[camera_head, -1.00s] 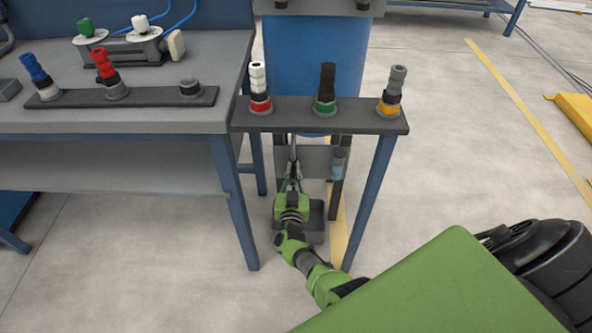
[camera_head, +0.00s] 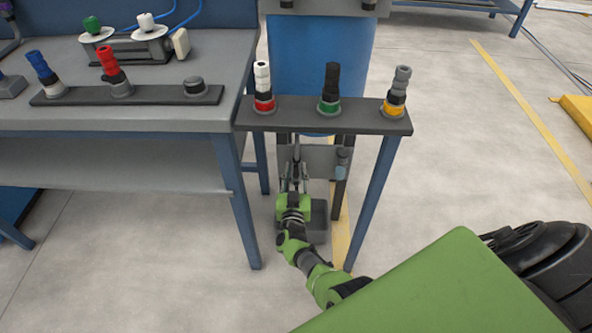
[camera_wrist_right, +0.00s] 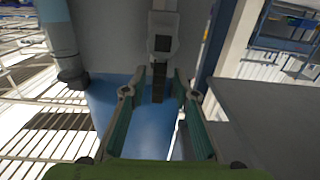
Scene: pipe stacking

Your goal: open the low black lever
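The low black lever (camera_wrist_right: 158,84) shows in the right wrist view as a short dark ribbed bar. It hangs below a grey fitting with a black square face (camera_wrist_right: 162,40). My right gripper (camera_wrist_right: 157,92) is open, with one green-padded finger on each side of the lever. Clear gaps show between the lever and both fingers; I cannot tell the depth between them. In the head view my right gripper (camera_head: 295,178) points away under the dark shelf, between the table legs. The lever is hard to make out there. My left gripper is not in view.
The narrow dark shelf (camera_head: 358,118) above my right gripper bears white, black and grey pipe stacks. Its blue leg (camera_head: 372,205) stands close on the right, and the workbench leg (camera_head: 238,205) on the left. A blue drum (camera_head: 322,60) stands behind. Open floor lies right.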

